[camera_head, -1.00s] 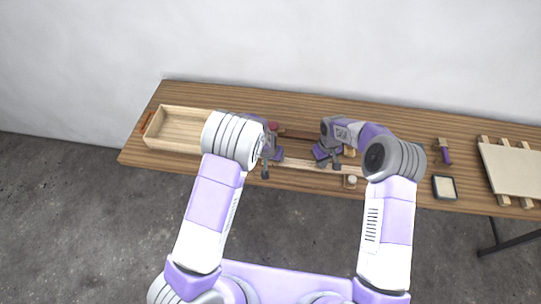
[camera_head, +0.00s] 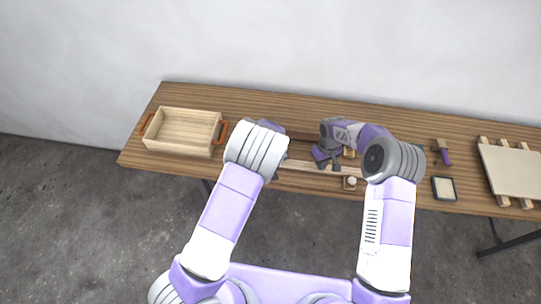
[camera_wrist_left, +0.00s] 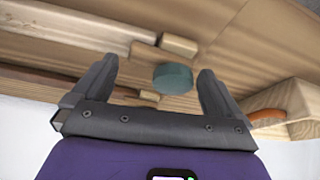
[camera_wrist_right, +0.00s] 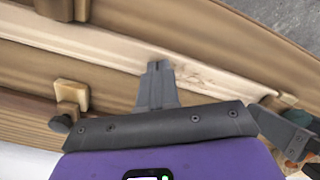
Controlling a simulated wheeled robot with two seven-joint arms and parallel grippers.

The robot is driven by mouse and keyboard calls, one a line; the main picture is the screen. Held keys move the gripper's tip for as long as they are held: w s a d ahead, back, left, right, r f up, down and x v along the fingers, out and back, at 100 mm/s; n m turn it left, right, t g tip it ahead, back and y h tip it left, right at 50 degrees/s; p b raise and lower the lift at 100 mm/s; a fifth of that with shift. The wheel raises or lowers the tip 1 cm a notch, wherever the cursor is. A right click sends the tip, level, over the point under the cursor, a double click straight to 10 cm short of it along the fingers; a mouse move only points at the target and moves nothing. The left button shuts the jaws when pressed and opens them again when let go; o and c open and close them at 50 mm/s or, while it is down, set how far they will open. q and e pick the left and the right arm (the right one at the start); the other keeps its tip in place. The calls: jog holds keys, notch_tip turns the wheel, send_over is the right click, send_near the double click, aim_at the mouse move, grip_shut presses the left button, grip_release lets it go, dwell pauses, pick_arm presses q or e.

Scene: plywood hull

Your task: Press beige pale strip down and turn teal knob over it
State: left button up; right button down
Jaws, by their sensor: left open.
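The pale beige strip (camera_wrist_right: 120,55) runs diagonally across the right wrist view and shows in the head view (camera_head: 305,165). My right gripper (camera_wrist_right: 160,68) is shut, with its fingertips down at the strip; they appear to touch it. The teal knob (camera_wrist_left: 172,78) is a short round piece in the left wrist view, near the strip's end (camera_wrist_left: 100,28). My left gripper (camera_wrist_left: 160,75) is open, its fingers on either side of the knob with gaps showing. In the head view my left wrist hides the left gripper and the knob.
A wooden tray (camera_head: 157,146) with orange handles stands left of my left arm. A small block with a round pale top (camera_head: 351,183) is near the front edge. A brush (camera_head: 444,152), a dark-framed pad (camera_head: 444,188) and a slatted board (camera_head: 512,168) lie right.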

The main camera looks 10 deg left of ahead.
jog(key=shift+f, duration=0.1)
pick_arm(q)
jog(key=shift+r, duration=3.45)
jog(key=shift+r, duration=0.1)
jog(key=shift+r+p, duration=1.6)
jog(key=shift+p, duration=0.1)
pick_arm(e)
jog(key=shift+r, duration=3.6)
pick_arm(q)
notch_tip(320, 180, up, 3)
jog(key=p, duration=0.2)
jog(key=shift+f+p, duration=0.2)
jog(key=shift+p, duration=0.1)
pick_arm(e)
notch_tip(320, 180, up, 5)
pick_arm(q)
jog(key=shift+f, duration=0.1)
pick_arm(e)
jog(key=shift+f, duration=0.1)
